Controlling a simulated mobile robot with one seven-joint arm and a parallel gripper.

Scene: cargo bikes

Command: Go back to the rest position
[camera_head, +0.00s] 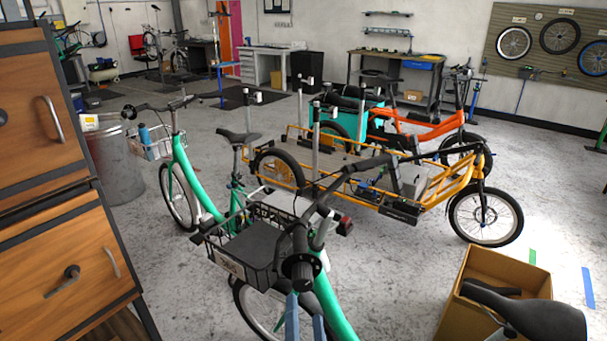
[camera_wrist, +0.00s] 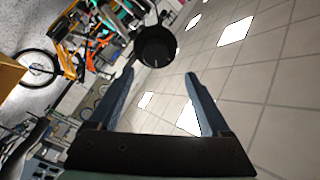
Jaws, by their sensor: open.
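My gripper (camera_head: 305,306) shows only as two blue-grey fingertips at the bottom middle of the head view. In the wrist view my gripper (camera_wrist: 160,78) has its two fingers spread apart with nothing between them. A black handlebar grip (camera_head: 301,268) of the nearest green bike (camera_head: 330,300) lies just above the fingertips in the head view. A round black end (camera_wrist: 156,45), seemingly that grip, shows beyond the fingertips in the wrist view; I cannot tell the exact gap. The rest of my arm is out of the head view.
A wooden drawer cabinet (camera_head: 60,260) stands close at left. Another green bike (camera_head: 187,168), a yellow cargo bike (camera_head: 350,190) and an orange bike (camera_head: 425,128) stand around. A cardboard box (camera_head: 490,270) and a black saddle (camera_head: 530,315) are at lower right. Floor between cabinet and bikes is clear.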

